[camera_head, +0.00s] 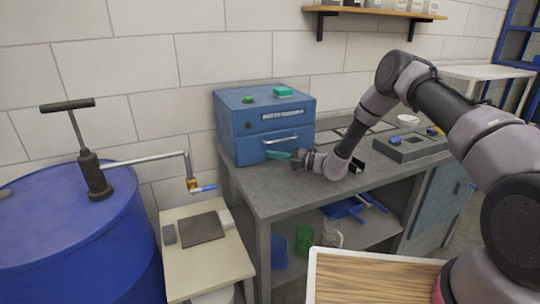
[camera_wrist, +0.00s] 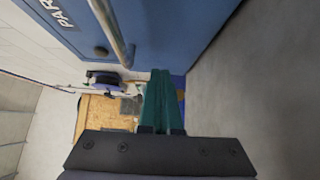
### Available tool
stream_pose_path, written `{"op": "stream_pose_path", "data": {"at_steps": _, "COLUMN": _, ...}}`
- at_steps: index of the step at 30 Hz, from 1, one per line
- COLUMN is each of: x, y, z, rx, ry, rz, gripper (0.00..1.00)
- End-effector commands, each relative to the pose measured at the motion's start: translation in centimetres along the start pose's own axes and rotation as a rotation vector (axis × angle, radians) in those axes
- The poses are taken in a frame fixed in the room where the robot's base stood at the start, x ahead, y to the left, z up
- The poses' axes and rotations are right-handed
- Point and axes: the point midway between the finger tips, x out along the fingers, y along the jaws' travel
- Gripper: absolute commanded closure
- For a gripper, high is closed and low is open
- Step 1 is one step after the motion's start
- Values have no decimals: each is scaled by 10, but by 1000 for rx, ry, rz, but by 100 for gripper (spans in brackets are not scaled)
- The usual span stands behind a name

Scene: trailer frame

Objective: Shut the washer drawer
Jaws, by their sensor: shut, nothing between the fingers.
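The blue parts washer (camera_head: 228,125) stands on the grey bench against the wall. Its drawer front (camera_head: 247,149) is low on the face, with a metal bar handle (camera_head: 283,140). I cannot tell how far the drawer stands out. My gripper (camera_head: 268,154) is just in front of the drawer, below the handle, with its teal fingers pointing left. The fingers also show in the wrist view (camera_wrist: 161,75), pressed together and empty. There the blue front (camera_wrist: 175,30) and handle (camera_wrist: 108,30) lie beside the fingertips. I cannot tell whether they touch.
Green items (camera_head: 284,91) lie on top of the washer. A grey tray (camera_head: 408,147) sits at the right of the bench. A blue drum (camera_head: 75,240) with a pump and a small side table (camera_head: 203,265) stand at the left. A wooden-topped surface (camera_head: 370,280) is in front.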

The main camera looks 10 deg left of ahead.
Motion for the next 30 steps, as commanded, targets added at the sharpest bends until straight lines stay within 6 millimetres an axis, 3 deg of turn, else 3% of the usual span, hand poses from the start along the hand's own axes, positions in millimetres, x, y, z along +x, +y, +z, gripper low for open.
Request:
{"op": "stream_pose_path", "data": {"at_steps": 9, "x": -73, "y": -1, "z": -1, "rx": 4, "ry": 0, "rz": -2, "gripper": 100}}
{"op": "stream_pose_path", "data": {"at_steps": 13, "x": -92, "y": -1, "z": -2, "rx": 3, "ry": 1, "rz": -2, "gripper": 100}}
{"op": "stream_pose_path", "data": {"at_steps": 19, "x": -105, "y": 6, "z": -3, "rx": -20, "ry": 14, "rz": -7, "gripper": 100}}
{"op": "stream_pose_path", "data": {"at_steps": 23, "x": -109, "y": 39, "z": -6, "rx": -151, "ry": 74, "rz": -34, "gripper": 100}}
{"op": "stream_pose_path", "data": {"at_steps": 30, "x": -135, "y": 138, "z": -33, "rx": -621, "ry": 291, "rz": -134, "gripper": 100}}
